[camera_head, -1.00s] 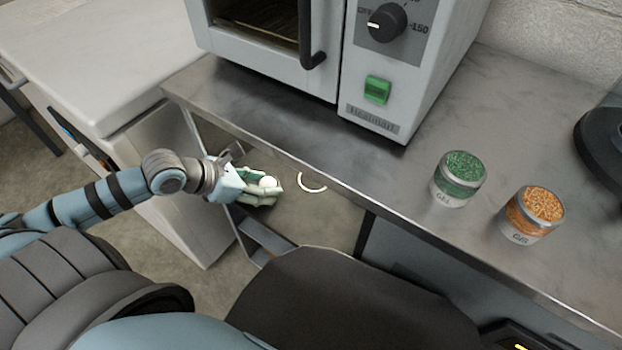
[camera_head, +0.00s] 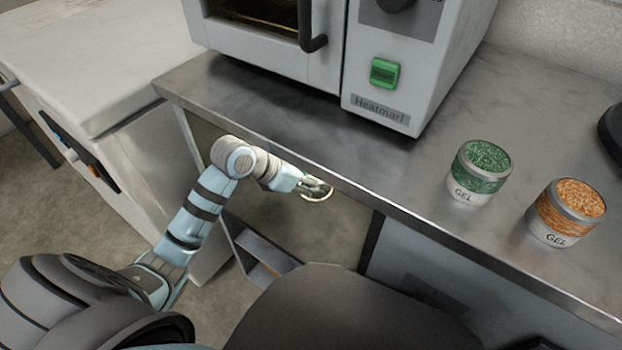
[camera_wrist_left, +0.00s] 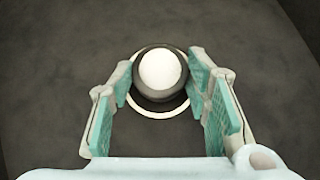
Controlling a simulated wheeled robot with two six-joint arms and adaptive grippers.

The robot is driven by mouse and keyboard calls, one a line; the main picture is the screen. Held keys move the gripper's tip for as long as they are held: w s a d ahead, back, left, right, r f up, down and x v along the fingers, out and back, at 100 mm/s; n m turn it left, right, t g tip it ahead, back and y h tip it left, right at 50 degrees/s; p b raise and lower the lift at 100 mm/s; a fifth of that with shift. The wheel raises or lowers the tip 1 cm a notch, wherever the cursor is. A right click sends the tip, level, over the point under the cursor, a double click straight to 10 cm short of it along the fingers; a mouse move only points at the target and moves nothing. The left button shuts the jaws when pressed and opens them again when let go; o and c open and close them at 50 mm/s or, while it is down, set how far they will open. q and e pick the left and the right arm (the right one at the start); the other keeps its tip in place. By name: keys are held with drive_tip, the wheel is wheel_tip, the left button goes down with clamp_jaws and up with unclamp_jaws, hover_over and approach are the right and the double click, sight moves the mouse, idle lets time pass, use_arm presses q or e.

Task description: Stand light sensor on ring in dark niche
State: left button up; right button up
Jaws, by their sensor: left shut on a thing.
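The light sensor (camera_wrist_left: 160,70), a white dome on a dark round body, sits between the fingertips of my left gripper (camera_wrist_left: 160,78) in the left wrist view. The fingers are shut on its sides. The white ring (camera_wrist_left: 150,113) shows around and below the sensor in that view; whether the sensor touches the floor there I cannot tell. My right gripper is not in view.
The steel counter edge (camera_head: 420,217) passes close above my left gripper. An oven (camera_head: 380,105), a green gel jar (camera_head: 478,172) and an orange gel jar (camera_head: 566,212) stand on top. A white cabinet (camera_head: 140,160) is at left.

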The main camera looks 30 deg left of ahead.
use_arm(q)
drive_tip(key=o, duration=1.3)
drive_tip(key=shift+s+a+r+p, duration=0.1)
drive_tip(key=shift+r+p, duration=0.2)
drive_tip(key=p+v, duration=0.4)
drive_tip(key=v, duration=0.7)
drive_tip(key=shift+s+a+r, duration=0.15)
drive_tip(key=shift+s+a, duration=0.05)
drive_tip(key=shift+s, duration=0.05)
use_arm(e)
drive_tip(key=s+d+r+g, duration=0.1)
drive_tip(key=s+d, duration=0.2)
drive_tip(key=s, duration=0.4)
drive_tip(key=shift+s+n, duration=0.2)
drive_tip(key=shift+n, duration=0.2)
